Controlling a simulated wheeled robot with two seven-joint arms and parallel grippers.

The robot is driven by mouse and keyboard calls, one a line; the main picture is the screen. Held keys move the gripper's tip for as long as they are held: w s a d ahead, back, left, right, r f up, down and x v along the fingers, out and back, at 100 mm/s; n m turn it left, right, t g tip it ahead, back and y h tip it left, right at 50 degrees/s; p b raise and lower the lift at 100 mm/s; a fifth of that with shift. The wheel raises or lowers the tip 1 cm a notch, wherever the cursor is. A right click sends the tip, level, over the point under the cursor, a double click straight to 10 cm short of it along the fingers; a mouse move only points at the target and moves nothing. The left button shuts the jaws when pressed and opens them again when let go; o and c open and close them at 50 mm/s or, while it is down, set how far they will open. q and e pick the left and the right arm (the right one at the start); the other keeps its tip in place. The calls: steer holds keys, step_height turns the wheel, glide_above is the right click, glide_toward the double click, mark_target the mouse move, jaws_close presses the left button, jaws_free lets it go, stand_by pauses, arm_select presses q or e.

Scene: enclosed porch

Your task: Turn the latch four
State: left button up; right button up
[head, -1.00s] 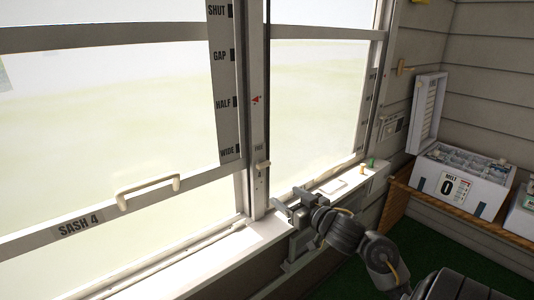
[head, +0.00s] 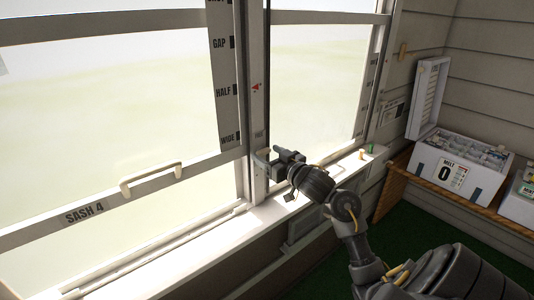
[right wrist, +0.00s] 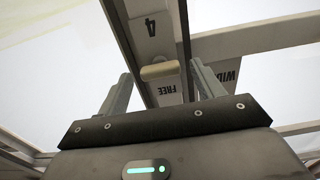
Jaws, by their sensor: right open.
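Latch four (right wrist: 160,70) is a small cream lever on the grey window post (head: 258,100). In the right wrist view it lies crosswise between the label 4 and the word FREE. My right gripper (head: 268,160) is at the post below the FREE mark. In the right wrist view its open fingers (right wrist: 160,82) stand on either side of the lever, with gaps visible. In the head view the gripper largely hides the lever. Sash 4 (head: 85,214) is left of the post and has a cream handle (head: 150,180). My left gripper is not in view.
A scale plate (head: 225,90) marked GAP, HALF and WIDE is just left of the post. The white sill (head: 190,255) runs below the window. An open white box (head: 455,176) stands on a wooden bench (head: 397,186) at right.

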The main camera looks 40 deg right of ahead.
steer(key=shift+w, duration=0.6)
steer(key=c, duration=1)
